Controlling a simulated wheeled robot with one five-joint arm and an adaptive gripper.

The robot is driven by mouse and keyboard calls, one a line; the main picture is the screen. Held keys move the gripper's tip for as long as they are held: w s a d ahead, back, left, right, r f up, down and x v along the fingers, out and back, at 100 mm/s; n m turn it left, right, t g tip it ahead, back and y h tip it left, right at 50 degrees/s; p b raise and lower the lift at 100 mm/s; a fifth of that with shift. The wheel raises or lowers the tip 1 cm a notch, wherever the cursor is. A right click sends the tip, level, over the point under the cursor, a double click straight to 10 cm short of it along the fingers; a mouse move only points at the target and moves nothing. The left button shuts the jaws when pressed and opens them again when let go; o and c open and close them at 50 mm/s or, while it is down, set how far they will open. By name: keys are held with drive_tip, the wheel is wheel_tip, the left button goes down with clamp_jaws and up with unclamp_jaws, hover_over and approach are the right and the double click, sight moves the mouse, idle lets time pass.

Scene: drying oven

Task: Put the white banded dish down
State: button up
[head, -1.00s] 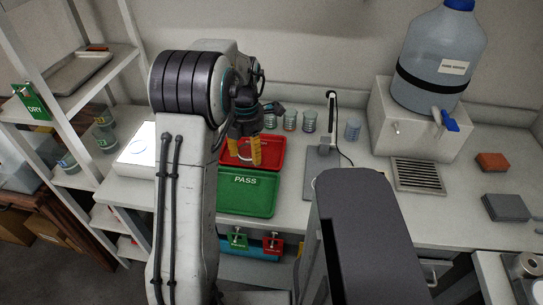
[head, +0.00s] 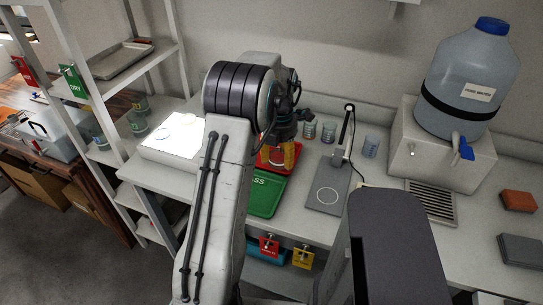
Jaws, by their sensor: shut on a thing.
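My gripper (head: 284,156), with yellow fingertips, points down over the red tray (head: 264,162) on the bench. It is shut on a small pale thing (head: 277,155), likely the white banded dish. My gripper and arm hide most of it, so its band and tilt cannot be made out. I cannot tell whether it touches the tray. The green tray (head: 265,198), with white lettering partly covered by my arm, lies in front of the red one.
A lit white panel (head: 172,134) is on the bench's left end, beside a white shelf rack (head: 108,88). Several beakers (head: 328,132) stand behind the trays. A grey stand (head: 327,194) and a water jug (head: 468,78) are to the right. Bench is clear between panel and trays.

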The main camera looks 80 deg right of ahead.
drive_tip(key=w+d+f+p, duration=0.1)
drive_tip(key=d+f, duration=0.1)
drive_tip(key=d, duration=0.1)
drive_tip(key=w+d+f+p, duration=0.1)
drive_tip(key=d+f, duration=0.1)
drive_tip(key=d, duration=0.1)
drive_tip(key=d+f+p, duration=0.1)
drive_tip(key=d+f, duration=0.1)
drive_tip(key=d, duration=0.1)
drive_tip(key=shift+w+d, duration=0.4)
drive_tip(key=shift+f+p, duration=0.65)
drive_tip(key=shift+f, duration=1.4)
drive_tip(key=shift+f, duration=0.1)
drive_tip(key=shift+f, duration=0.1)
drive_tip(key=o, duration=1.1)
drive_tip(key=shift+r, duration=0.2)
wheel_tip(320, 180, up, 12)
drive_tip(key=shift+r+b, duration=0.1)
drive_tip(key=shift+b, duration=0.55)
